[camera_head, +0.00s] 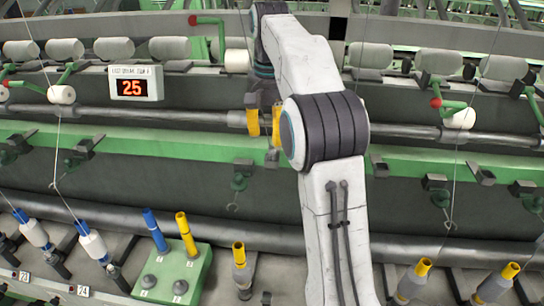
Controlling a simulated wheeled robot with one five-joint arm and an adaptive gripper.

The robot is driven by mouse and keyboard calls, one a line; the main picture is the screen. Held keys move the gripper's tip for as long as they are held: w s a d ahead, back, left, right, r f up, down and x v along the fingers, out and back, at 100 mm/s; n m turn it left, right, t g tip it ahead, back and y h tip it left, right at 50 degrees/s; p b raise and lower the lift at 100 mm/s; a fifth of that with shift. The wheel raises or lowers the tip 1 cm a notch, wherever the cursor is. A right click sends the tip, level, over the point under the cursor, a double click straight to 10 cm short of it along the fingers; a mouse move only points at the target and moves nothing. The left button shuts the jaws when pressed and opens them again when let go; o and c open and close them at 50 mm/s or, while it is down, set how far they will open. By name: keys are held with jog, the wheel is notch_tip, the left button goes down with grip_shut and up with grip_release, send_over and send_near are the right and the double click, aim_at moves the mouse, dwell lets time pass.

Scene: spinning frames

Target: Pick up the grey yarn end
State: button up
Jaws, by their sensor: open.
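My gripper (264,141) hangs beside my white arm in front of the green rail, its two yellow fingers apart with nothing visible between them. I cannot make out a loose grey yarn end. Thin yarn strands hang at the left (56,140) and at the right (458,170), both away from my gripper. My arm hides the middle of the frame behind it.
A green stand (170,272) holds a blue tube (155,230) and a yellow tube (187,235). White-wound bobbins (93,246) stand at left, grey yellow-topped ones (412,281) at right. White rolls (114,48) line the top. A display (135,84) reads 25. Hooks hang from the green rail (440,160).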

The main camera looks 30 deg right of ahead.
aim_at(272, 148)
jog(key=shift+s+d+f+b, duration=0.1)
jog(key=shift+s+f+b, duration=0.1)
jog(key=shift+f, duration=0.7)
jog(key=shift+s+f+b, duration=0.1)
jog(key=shift+f+b, duration=0.1)
jog(key=shift+f, duration=0.7)
jog(key=shift+w+f, duration=0.1)
jog(key=shift+f, duration=0.85)
jog(key=c, duration=0.8)
